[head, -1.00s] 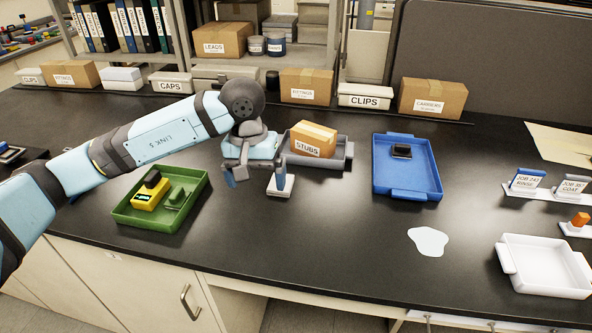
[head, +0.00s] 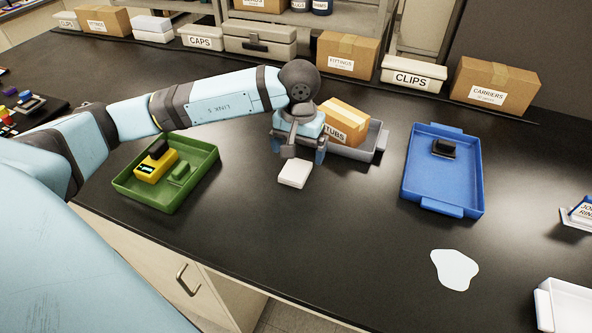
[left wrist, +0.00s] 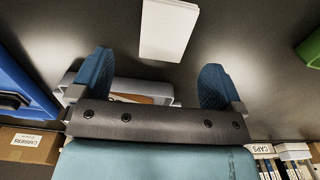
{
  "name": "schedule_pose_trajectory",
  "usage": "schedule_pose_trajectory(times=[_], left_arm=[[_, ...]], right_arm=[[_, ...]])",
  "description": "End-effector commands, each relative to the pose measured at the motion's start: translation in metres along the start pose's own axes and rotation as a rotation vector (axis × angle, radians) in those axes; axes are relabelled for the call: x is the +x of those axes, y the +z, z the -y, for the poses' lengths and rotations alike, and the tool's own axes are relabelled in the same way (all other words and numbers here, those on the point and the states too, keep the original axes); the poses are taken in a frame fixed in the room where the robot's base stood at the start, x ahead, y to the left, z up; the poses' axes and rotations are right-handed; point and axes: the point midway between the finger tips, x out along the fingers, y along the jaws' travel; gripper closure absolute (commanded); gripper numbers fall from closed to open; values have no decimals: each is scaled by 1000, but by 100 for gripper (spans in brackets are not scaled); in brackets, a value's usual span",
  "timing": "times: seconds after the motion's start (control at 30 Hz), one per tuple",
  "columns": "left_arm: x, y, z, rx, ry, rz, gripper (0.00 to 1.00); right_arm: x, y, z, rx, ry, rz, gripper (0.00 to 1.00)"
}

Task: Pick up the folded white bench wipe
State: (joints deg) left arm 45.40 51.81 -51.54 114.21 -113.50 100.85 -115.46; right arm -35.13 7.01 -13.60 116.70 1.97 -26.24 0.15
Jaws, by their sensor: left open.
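The folded white bench wipe (head: 295,173) lies flat on the black bench, in front of the grey tray with the box. In the left wrist view the wipe (left wrist: 168,28) is at the top middle, wholly beyond the fingertips. My left gripper (head: 303,153) is open and empty, on the far side of the wipe and apart from it. Its two blue fingers (left wrist: 158,76) are spread wide in the left wrist view, with nothing between them touching. My right gripper is not in view.
A green tray (head: 205,175) with a yellow device (head: 152,170) stands left. A grey tray (head: 372,152) holds a cardboard box (head: 350,118) close behind my gripper. A blue tray (head: 463,180) and a pale flat patch (head: 455,268) are right. Bench between is clear.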

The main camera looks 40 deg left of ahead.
Motion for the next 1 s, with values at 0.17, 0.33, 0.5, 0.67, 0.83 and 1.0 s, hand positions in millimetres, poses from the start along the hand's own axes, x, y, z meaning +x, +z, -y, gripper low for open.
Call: schedule_pose_trajectory(times=[0.17, 0.33, 0.5, 0.67, 0.83, 1.0], left_arm=[[12, 1, 1, -1, -1, 2, 6], [36, 5, 6, -1, -1, 5, 6], [56, 4, 6, -1, 0, 2, 6], [59, 4, 6, -1, 1, -1, 6], [59, 4, 6, 0, 0, -1, 18], [59, 4, 6, 0, 0, 0, 57]], right_arm=[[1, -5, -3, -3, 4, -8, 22], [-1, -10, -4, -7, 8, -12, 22], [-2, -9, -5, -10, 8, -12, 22], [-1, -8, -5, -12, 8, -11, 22], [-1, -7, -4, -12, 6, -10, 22], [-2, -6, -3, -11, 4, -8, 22]])
